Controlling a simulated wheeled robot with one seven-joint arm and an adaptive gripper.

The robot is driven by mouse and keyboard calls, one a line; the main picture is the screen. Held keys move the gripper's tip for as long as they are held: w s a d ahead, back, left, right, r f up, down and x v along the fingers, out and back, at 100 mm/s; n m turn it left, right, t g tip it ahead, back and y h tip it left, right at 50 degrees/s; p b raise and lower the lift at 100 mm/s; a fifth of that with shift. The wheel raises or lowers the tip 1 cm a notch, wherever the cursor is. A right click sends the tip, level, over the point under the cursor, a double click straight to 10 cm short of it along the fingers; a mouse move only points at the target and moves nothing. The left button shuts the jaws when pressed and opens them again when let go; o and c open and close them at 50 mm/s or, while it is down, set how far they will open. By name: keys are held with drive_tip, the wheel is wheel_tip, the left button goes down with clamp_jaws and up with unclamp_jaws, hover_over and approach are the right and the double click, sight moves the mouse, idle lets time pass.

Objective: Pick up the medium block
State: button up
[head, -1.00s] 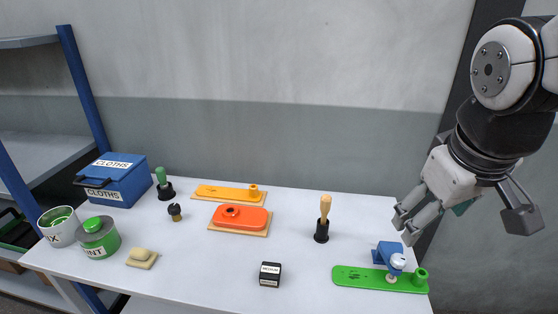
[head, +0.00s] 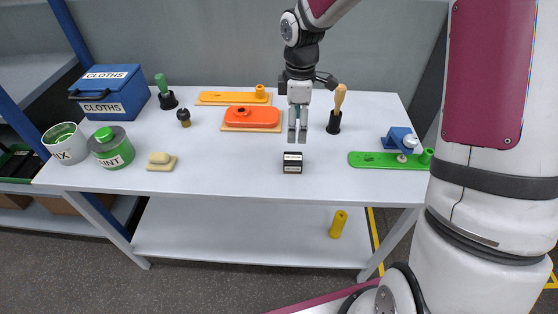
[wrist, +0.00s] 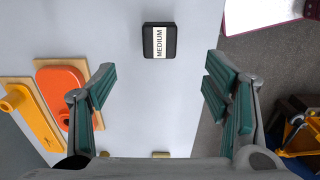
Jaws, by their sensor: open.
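The medium block (head: 293,163) is a small black block with a white label, on the white table near its front edge. In the wrist view the block (wrist: 160,41) reads "MEDIUM" and lies beyond the fingertips, between the lines of the two fingers. My gripper (head: 298,138) hangs over the table just behind the block in the head view. It also shows in the wrist view (wrist: 158,82), with its green-padded fingers spread apart and nothing between them. The gripper is apart from the block.
An orange part on a board (head: 251,118) is left of my gripper, and a wooden-handled tool (head: 336,110) stands close on its right.

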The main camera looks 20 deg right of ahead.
sight(293, 157)
wheel_tip(293, 157, down, 9)
drive_tip(key=shift+a+r, duration=0.1)
drive_tip(key=shift+f+p, duration=0.4)
drive_tip(key=shift+f, duration=2)
drive_tip(key=shift+c, duration=0.6)
drive_tip(key=c, duration=1.2)
